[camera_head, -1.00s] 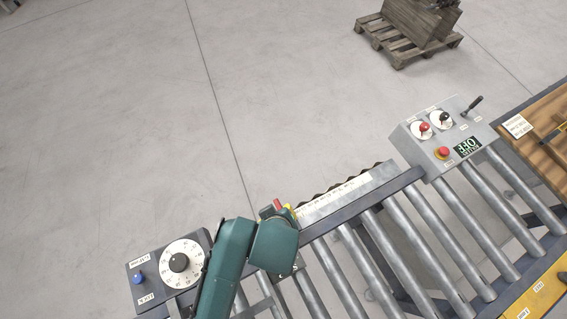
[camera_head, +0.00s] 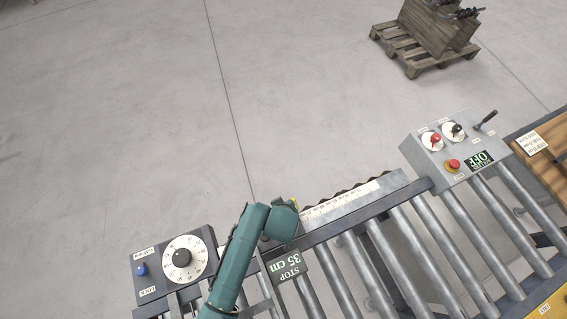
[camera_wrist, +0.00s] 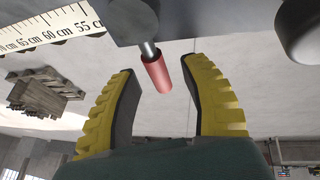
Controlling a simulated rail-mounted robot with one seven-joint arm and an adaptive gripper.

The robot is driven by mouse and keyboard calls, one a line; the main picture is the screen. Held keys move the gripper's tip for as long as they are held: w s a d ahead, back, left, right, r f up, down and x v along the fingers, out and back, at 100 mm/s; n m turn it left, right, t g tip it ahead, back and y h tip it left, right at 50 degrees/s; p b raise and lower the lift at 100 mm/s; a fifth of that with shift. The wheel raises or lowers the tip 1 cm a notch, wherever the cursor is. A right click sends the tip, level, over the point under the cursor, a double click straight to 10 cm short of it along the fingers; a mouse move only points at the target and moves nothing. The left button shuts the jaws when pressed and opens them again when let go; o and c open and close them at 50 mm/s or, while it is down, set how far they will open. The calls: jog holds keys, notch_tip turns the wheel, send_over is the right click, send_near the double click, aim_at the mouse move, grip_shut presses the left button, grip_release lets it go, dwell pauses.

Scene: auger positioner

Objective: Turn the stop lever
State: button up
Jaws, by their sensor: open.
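The lever (camera_wrist: 157,72) in the wrist view has a red grip on a short metal rod, which runs up to a dark round hub. My gripper (camera_wrist: 160,88) is open, with one yellow-ribbed finger on each side of the red grip. The grip's end lies between the fingertips, and I see a gap on both sides. In the head view my arm hides the lever; only a bit of yellow at my gripper (camera_head: 296,203) shows. A sign reading STOP 35 cm (camera_head: 286,266) sits beside my arm.
A ruler scale (camera_head: 340,202) runs along the roller conveyor (camera_head: 415,240). A dial box (camera_head: 150,262) with a blue knob is at left. A control box (camera_head: 425,160) with switches and a red button is at right. A pallet (camera_head: 425,62) stands on the floor behind.

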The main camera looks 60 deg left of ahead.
jog(key=shift+o, duration=0.2)
grip_shut()
